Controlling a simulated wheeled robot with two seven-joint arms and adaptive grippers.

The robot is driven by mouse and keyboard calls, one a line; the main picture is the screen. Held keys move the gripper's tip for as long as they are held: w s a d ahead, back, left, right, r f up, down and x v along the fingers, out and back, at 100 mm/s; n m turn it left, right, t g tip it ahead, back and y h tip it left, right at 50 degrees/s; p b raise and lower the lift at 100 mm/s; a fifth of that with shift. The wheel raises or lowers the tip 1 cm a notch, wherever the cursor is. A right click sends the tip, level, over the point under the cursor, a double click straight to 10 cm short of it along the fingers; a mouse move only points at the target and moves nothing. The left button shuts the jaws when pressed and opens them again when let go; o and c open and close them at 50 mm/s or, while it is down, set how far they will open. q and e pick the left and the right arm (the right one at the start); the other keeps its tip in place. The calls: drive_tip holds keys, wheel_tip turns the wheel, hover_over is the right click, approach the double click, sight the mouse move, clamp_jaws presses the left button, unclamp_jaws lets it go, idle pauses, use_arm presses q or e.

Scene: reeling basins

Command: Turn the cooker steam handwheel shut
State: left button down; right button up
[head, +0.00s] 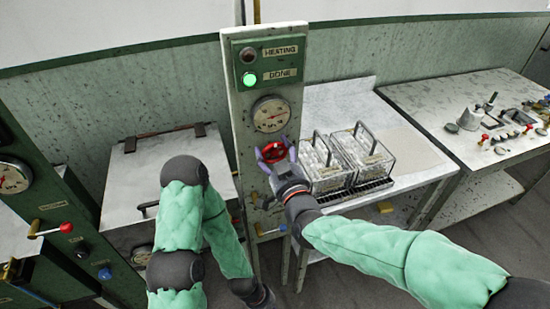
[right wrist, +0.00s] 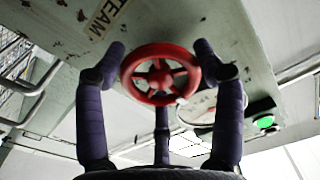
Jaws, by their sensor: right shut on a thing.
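The red steam handwheel (head: 272,152) is on the front of the green and grey control post (head: 243,130), below a round gauge (head: 271,114). My right gripper (head: 275,160) is shut on the handwheel. In the right wrist view the red wheel (right wrist: 160,74) sits between the purple fingers of my right gripper (right wrist: 163,66), with a fingertip at each side of its rim. A label ending in "TEAM" (right wrist: 106,17) is beside the wheel. My left arm is bent down in front of the post; its gripper's fingers do not show.
The green "DONE" lamp (head: 249,79) is lit; the "HEATING" lamp (head: 248,55) is dark. Wire baskets of glass items (head: 326,165) stand on the bench right of the post. A lidded basin (head: 165,165) is left of it. A red-knobbed lever (head: 66,227) is farther left.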

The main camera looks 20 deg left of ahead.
drive_tip(key=shift+s+f, duration=0.2)
drive_tip(key=shift+f, duration=0.6)
drive_tip(key=o, duration=1.2)
drive_tip(key=shift+w+a, duration=0.1)
drive_tip(key=shift+c, duration=0.2)
drive_tip(key=shift+r, duration=0.3)
drive_tip(key=v, duration=1.2)
drive_tip(key=w+d+f+m+g+h, duration=0.25)
drive_tip(key=d+f, duration=0.25)
drive_tip(key=f, duration=0.8)
drive_tip(key=w+d+f+m+g+h, duration=0.1)
drive_tip(key=d+f+g+h, duration=0.3)
drive_tip(key=f, duration=0.9)
drive_tip(key=s+d+f+m+g, duration=0.1)
drive_tip(key=s+d+f+g, duration=0.3)
drive_tip(key=s+f, duration=0.4)
drive_tip(key=s+d+f+m+g, duration=0.2)
drive_tip(key=s+d+f+g, duration=0.2)
drive_tip(key=s+f, duration=0.4)
wheel_tip(320, 180, down, 6)
drive_tip(key=shift+d+r, duration=0.1)
drive_tip(key=shift+d, duration=0.5)
